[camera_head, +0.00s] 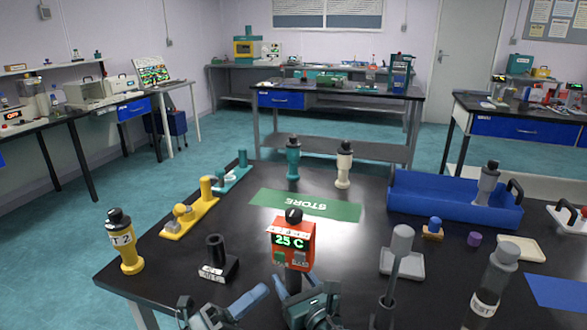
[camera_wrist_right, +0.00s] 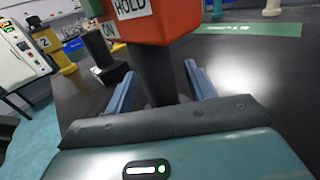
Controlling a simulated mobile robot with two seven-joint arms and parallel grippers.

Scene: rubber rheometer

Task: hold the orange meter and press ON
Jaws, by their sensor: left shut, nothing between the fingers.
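The orange meter (camera_head: 293,240) stands upright near the table's front edge, its display lit with "25 C". Two labelled buttons sit below the display, the left one green. In the right wrist view the meter's underside (camera_wrist_right: 185,20) shows at the top with the labels HOLD and ON. My right gripper (camera_wrist_right: 162,82) has one blue finger on each side of the meter's dark stem (camera_wrist_right: 154,75); a gap shows beside the right finger. In the head view my left gripper (camera_head: 252,299) is shut and empty, low and left of the stem.
A black holder (camera_head: 218,266) and a yellow bottle (camera_head: 129,250) stand to the left. A grey plunger stand (camera_head: 402,260) and a grey bottle (camera_head: 494,283) stand to the right. A green STORE mat (camera_head: 260,199) and a blue bin (camera_head: 430,207) lie behind.

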